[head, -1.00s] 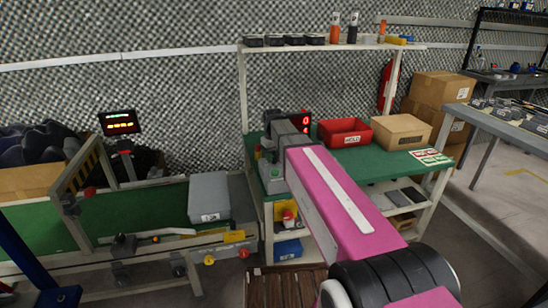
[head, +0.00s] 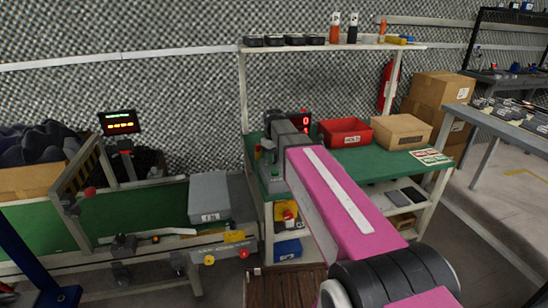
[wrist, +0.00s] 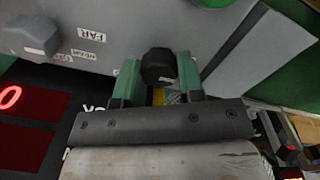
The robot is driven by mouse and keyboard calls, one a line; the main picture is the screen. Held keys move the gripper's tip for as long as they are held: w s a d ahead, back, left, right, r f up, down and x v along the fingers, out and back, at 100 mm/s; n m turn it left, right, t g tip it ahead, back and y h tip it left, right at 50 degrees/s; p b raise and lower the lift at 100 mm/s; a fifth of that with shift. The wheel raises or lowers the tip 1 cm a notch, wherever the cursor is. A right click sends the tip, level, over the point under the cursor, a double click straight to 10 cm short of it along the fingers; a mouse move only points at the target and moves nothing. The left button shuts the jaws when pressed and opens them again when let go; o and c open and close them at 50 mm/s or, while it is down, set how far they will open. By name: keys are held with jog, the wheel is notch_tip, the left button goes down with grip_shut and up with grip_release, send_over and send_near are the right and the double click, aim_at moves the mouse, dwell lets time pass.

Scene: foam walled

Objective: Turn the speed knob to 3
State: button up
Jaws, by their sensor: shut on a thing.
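In the wrist view, a dark, many-sided knob (wrist: 158,65) stands on a grey panel (wrist: 205,22). My gripper (wrist: 158,80) has a green finger on each side of the knob and is shut on it. No pointer mark or number scale for the knob is readable here. A red display (wrist: 12,97) showing 0 lies at the left of the wrist view. In the head view, the display (head: 305,121) also shows behind my wrist. My pink arm reaches to the green bench, and my wrist hides the knob there.
A grey fitting (wrist: 32,35) and a label reading FAR (wrist: 91,34) are on the panel near the knob. In the head view, a red bin (head: 345,132) and a cardboard box (head: 402,131) stand right of my wrist. A grey box (head: 209,196) sits on the left.

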jog(key=o, duration=0.9)
jog(key=shift+r, duration=0.1)
notch_tip(320, 180, up, 11)
jog(key=shift+s+a+f, duration=0.1)
jog(key=shift+f, duration=0.1)
jog(key=shift+s, duration=0.1)
